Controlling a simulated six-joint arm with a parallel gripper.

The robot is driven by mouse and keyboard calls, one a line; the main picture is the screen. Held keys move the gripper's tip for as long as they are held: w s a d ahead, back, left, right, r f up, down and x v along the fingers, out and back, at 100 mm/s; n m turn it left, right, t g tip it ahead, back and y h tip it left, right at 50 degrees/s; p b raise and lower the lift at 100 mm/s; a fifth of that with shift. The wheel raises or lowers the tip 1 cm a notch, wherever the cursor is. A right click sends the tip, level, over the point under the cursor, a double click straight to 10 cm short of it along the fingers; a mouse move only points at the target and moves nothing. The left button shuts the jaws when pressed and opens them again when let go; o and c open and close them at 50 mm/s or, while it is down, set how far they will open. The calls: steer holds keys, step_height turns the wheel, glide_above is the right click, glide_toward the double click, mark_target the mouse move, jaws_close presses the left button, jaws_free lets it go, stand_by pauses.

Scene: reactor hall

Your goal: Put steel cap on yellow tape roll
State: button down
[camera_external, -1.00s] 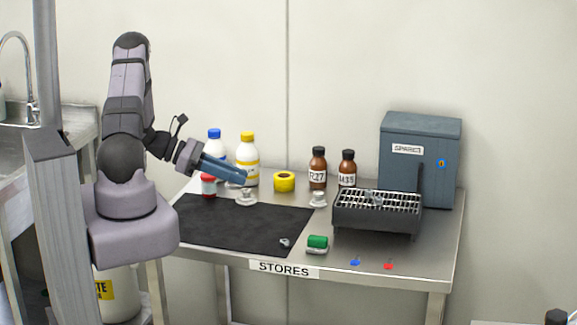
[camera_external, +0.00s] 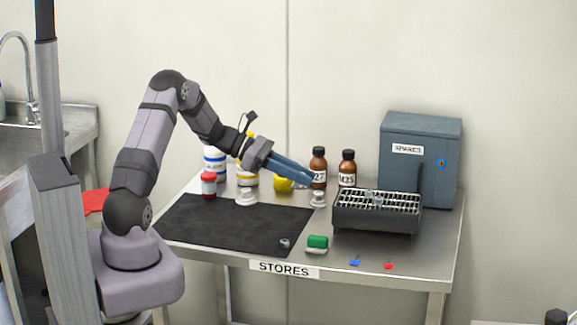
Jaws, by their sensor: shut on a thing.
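The yellow tape roll (camera_external: 281,185) lies at the back of the steel table, partly hidden behind my gripper. My gripper (camera_external: 313,182) points down to the right with its blue fingers, in front of a brown bottle. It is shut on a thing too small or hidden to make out. A pale steel piece (camera_external: 318,200) stands just below the fingertips in the picture. A similar piece (camera_external: 245,198) stands at the back of the black mat. A small grey metal piece (camera_external: 285,243) lies at the mat's front right. I cannot tell which is the steel cap.
Brown bottles (camera_external: 348,168), white bottles (camera_external: 215,162) and a red-lidded jar (camera_external: 209,185) stand at the back. A dark rack (camera_external: 375,220) and grey cabinet (camera_external: 428,160) fill the right. The black mat (camera_external: 220,225) is mostly bare.

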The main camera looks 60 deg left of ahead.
steer(key=w+a+r+n+t+y, duration=0.35)
steer(key=w+a+r+y, duration=0.2)
steer(key=a, duration=0.25)
steer(key=n+y, duration=0.6)
steer(key=n, duration=0.1)
glide_above(284, 181)
steer(key=w+a, duration=0.2)
steer(key=shift+s+a+f+n+g+y, duration=0.3)
steer(key=shift+a+f+n+y, duration=0.1)
steer(key=shift+y, duration=0.15)
steer(key=shift+f, duration=0.1)
steer(key=shift+f+b, duration=0.3)
steer(key=shift+f, duration=4.55)
steer(key=shift+f+b, duration=0.2)
steer(key=shift+b, duration=0.1)
steer(key=c, duration=1.6)
jaws_free()
steer(key=shift+o, duration=0.2)
